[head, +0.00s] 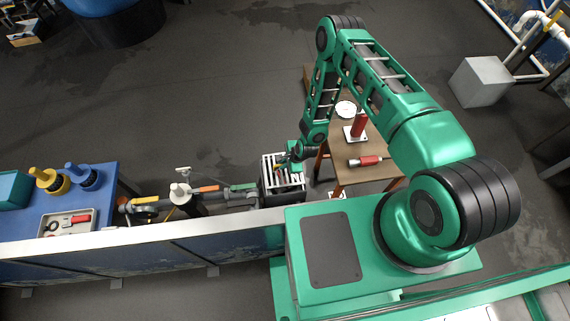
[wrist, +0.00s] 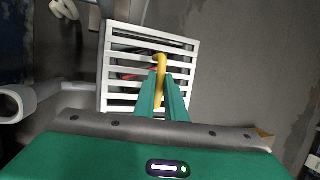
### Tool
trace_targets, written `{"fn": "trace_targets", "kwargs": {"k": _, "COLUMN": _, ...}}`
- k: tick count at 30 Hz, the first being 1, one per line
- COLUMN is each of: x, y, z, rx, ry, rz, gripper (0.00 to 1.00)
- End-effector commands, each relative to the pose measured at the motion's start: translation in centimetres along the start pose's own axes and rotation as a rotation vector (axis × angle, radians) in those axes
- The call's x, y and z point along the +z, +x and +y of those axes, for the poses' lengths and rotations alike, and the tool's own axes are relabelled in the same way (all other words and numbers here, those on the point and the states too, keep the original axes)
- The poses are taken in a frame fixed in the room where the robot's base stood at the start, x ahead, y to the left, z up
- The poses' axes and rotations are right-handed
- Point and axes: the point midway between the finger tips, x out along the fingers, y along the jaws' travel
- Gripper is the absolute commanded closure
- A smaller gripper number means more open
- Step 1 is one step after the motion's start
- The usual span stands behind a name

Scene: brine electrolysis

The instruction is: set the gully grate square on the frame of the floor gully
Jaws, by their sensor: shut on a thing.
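The gully grate (wrist: 150,101) is a pale square of parallel slats; in the head view the grate (head: 293,180) lies beside the small table. My gripper (wrist: 163,100) has its green fingers closed on a curved yellow handle (wrist: 160,64) over the grate's middle. In the head view my gripper (head: 283,163) is over the grate's far part. A dark box-like body (head: 283,200) shows below the grate, likely the floor gully. Its frame is mostly hidden, and I cannot tell whether the grate touches it. Something red shows between the slats in the wrist view.
Pipework with an orange-handled valve (head: 203,189) runs left of the grate, near a long low wall (head: 160,232). A wooden table (head: 344,176) with a red cylinder (head: 359,125) stands close on the right. Open floor (head: 220,100) lies beyond.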

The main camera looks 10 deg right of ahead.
Motion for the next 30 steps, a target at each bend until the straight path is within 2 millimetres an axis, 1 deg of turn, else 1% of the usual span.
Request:
{"fn": "trace_targets", "kwargs": {"k": 2, "x": 0.3, "y": -0.1, "z": -0.1, "rx": 0.005, "ry": 0.003, "rz": -0.001, "gripper": 1.00}}
{"fn": "trace_targets", "kwargs": {"k": 5, "x": 0.2, "y": 0.4, "z": 0.1, "rx": 0.007, "ry": 0.003, "rz": -0.001, "gripper": 1.00}}
{"fn": "trace_targets", "kwargs": {"k": 21, "x": -1.0, "y": 4.3, "z": 1.3, "rx": 0.007, "ry": 0.003, "rz": -0.001, "gripper": 1.00}}
{"fn": "trace_targets", "kwargs": {"k": 30, "x": -1.3, "y": 5.2, "z": 1.5, "rx": 0.007, "ry": 0.002, "rz": -0.001, "gripper": 1.00}}
